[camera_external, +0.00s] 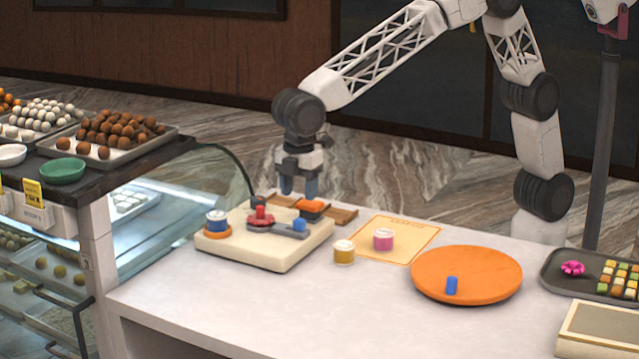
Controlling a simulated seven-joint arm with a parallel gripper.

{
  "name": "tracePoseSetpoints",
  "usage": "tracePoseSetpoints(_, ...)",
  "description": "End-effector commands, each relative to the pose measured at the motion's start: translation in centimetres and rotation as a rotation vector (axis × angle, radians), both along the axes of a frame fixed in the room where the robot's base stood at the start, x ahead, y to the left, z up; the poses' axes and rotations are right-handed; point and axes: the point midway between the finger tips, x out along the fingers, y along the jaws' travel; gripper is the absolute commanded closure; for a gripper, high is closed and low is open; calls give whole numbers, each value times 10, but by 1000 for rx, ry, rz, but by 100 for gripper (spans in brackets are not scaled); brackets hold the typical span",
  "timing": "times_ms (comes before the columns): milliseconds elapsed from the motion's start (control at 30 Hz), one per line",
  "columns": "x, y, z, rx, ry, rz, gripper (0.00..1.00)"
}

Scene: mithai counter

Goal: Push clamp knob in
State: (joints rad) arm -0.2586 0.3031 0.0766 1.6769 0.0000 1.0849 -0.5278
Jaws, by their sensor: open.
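A cream base block (262,255) stands on the counter at centre left. It carries a red knob (261,215) on a dark round mount, a grey bar with a blue knob (299,225) at its end, and a blue-and-white jar (217,219) in an orange ring. An orange-topped dark piece (312,206) sits at its back right. I cannot tell which of these is the clamp knob. My gripper (299,188) points down above the back of the block, with its blue fingertips open and apart from the knobs. No object shows between them.
A glass display case (150,220) borders the left. The front counter is clear.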

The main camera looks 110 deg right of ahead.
Motion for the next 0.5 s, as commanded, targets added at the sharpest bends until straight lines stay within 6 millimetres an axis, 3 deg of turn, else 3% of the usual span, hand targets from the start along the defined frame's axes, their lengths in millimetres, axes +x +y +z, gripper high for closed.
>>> tracePoseSetpoints(267,0,0,-2,-1,1,0,47)
tracePoseSetpoints(500,0,0,-19,0,1,-1,47)
